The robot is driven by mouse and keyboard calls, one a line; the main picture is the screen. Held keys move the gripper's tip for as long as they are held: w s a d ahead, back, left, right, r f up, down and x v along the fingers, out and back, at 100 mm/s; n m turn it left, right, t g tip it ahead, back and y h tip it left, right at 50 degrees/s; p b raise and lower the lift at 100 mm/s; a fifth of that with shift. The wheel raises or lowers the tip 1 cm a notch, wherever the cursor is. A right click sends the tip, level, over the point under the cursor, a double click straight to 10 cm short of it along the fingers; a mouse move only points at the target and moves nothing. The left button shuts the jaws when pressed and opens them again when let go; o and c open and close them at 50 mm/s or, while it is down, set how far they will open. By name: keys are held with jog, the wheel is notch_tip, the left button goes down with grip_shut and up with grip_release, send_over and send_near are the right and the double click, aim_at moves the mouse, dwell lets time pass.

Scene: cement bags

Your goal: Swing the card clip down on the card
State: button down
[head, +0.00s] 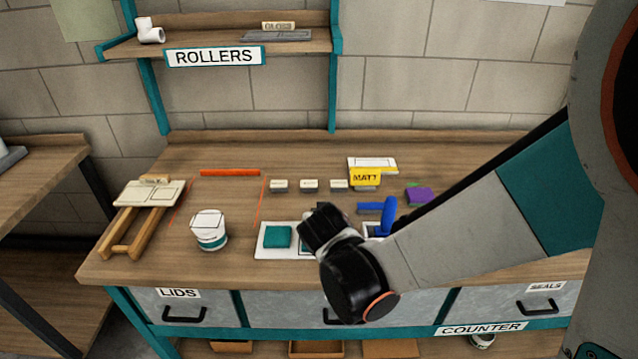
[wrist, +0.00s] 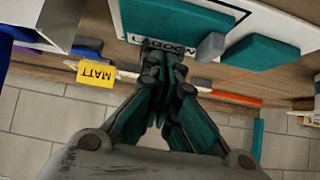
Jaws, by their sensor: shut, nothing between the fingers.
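My gripper (head: 314,218) is shut and empty over the right part of a white board (head: 262,251) with a teal square pad (head: 277,237) on its left. In the wrist view my gripper (wrist: 164,62) has its fingertips together at a white card (wrist: 228,61) with dark lettering, which they partly cover. I cannot tell whether they touch it. A large teal panel (wrist: 185,22) and a small grey block (wrist: 210,47) lie beside the lettering. I cannot tell for sure which part is the card clip, or how it is turned.
A yellow MATT card (head: 366,178) stands behind, with small grey blocks (head: 309,186) in a row to its left. A blue roller (head: 386,216) is right of my gripper. A paint can (head: 209,229) and wooden rack (head: 146,213) stand left. Bench space shows between can and blocks.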

jog(key=shift+s+f, duration=0.15)
jog(key=shift+f, duration=0.1)
jog(key=shift+r, duration=0.1)
dwell(0.5)
jog(key=shift+r+p, duration=0.5)
jog(key=shift+r, duration=0.25)
jog(key=shift+f, duration=0.15)
